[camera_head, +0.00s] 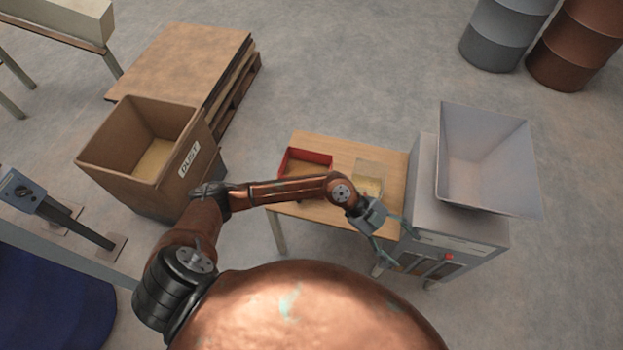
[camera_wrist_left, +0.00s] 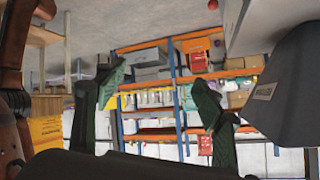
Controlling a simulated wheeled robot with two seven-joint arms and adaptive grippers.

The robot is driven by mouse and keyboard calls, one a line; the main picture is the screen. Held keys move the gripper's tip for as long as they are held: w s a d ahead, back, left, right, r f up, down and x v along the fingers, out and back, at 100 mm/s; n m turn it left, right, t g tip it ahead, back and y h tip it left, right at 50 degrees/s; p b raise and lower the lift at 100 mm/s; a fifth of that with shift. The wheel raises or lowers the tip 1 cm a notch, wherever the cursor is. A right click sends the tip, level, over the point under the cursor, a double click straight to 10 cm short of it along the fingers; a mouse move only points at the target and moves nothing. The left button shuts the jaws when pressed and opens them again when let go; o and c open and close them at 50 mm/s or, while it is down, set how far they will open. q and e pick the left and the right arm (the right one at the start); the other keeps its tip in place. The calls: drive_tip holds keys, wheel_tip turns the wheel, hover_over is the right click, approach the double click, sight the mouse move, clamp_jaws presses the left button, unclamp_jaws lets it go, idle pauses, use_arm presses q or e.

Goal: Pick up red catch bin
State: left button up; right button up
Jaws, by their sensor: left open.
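The red catch bin (camera_head: 318,156) sits on the small wooden table (camera_head: 345,146), toward its left side. It holds some tan material, and my left arm crosses in front of its near part. A clear container (camera_head: 368,168) with yellowish contents stands to its right. My left gripper (camera_head: 406,248) is open and empty, in front of the grey machine, to the right of and nearer than the red bin. In the left wrist view its two fingers (camera_wrist_left: 158,80) are spread with nothing between them. My right gripper is not in view.
A cardboard box labelled DUST (camera_head: 188,160) stands left of the table, before a pallet (camera_head: 190,60). The grey machine with a hopper (camera_head: 485,150) stands right. Two drums (camera_head: 500,40) are at the back. Shelving (camera_wrist_left: 180,75) shows in the wrist view.

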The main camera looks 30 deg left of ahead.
use_arm(q)
drive_tip(key=w+a+f+n+y, duration=0.1)
drive_tip(key=w+a+f+y, duration=0.2)
drive_tip(key=a, duration=0.4)
drive_tip(key=w+a+f+n+y, duration=0.1)
drive_tip(key=a+f+y, duration=0.3)
drive_tip(key=a, duration=0.4)
drive_tip(key=w+a+f+y, duration=0.2)
drive_tip(key=a+f+y, duration=0.15)
drive_tip(key=a, duration=0.35)
drive_tip(key=w+a+r+n+y, duration=0.2)
drive_tip(key=a+y, duration=0.1)
drive_tip(key=a, duration=0.3)
drive_tip(key=w+a+r+n+y, duration=0.1)
drive_tip(key=w+a+y, duration=0.1)
drive_tip(key=a, duration=0.4)
drive_tip(key=a+f, duration=0.4)
drive_tip(key=f, duration=0.2)
drive_tip(key=shift+a+f+y+b, duration=0.15)
drive_tip(key=shift+a+y+b, duration=0.1)
drive_tip(key=shift+y+b, duration=0.1)
drive_tip(key=shift+s, duration=0.1)
drive_tip(key=shift+c, duration=0.3)
clamp_jaws()
